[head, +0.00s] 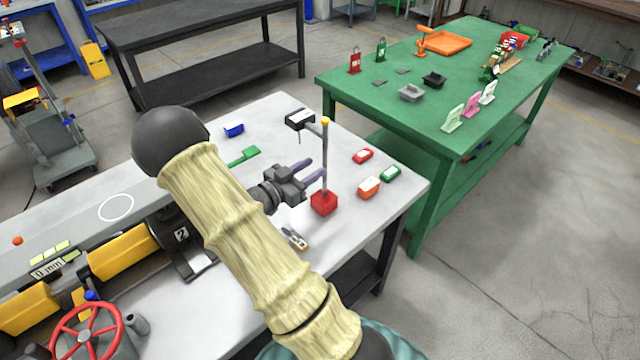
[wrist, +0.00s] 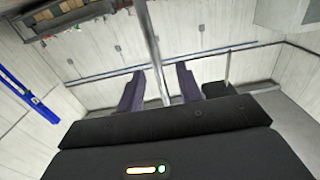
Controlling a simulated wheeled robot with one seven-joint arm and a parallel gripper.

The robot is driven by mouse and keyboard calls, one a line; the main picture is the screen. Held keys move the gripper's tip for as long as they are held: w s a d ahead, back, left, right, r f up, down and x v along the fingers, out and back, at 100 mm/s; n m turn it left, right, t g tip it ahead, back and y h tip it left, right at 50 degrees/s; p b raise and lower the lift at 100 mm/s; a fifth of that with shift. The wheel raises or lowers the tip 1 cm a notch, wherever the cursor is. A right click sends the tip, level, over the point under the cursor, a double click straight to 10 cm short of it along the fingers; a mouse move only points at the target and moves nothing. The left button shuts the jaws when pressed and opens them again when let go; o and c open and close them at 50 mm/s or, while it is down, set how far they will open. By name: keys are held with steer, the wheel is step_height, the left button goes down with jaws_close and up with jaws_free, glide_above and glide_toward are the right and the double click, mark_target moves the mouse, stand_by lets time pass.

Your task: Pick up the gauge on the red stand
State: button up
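The red stand (head: 323,204) is a red block on the light bench with an upright grey post (head: 325,150) tipped in yellow. The gauge (head: 300,119), a dark box with a pale face and a thin stem below, sits beside the post near its top. My gripper (head: 311,170) is at mid-post height, below the gauge, fingers pointing right toward the post. In the wrist view the two dark fingers (wrist: 159,70) stand apart with the post (wrist: 150,35) between them in the picture; I see no contact. A dark shape (wrist: 215,88) right of the fingers looks like the gauge, partly hidden.
On the bench lie a red box (head: 362,156), an orange box (head: 369,187), a green box (head: 390,173), a blue box (head: 234,129), a green tool (head: 244,156) and a small tool (head: 295,239). A green table (head: 450,70) stands at right.

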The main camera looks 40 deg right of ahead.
mark_target(324, 161)
steer(key=d+p, duration=0.1)
steer(key=d, duration=0.4)
steer(key=shift+f, duration=0.1)
stand_by(0.3)
jaws_close()
stand_by(1.2)
steer(key=shift+w+r, duration=0.1)
steer(key=shift+r, duration=0.1)
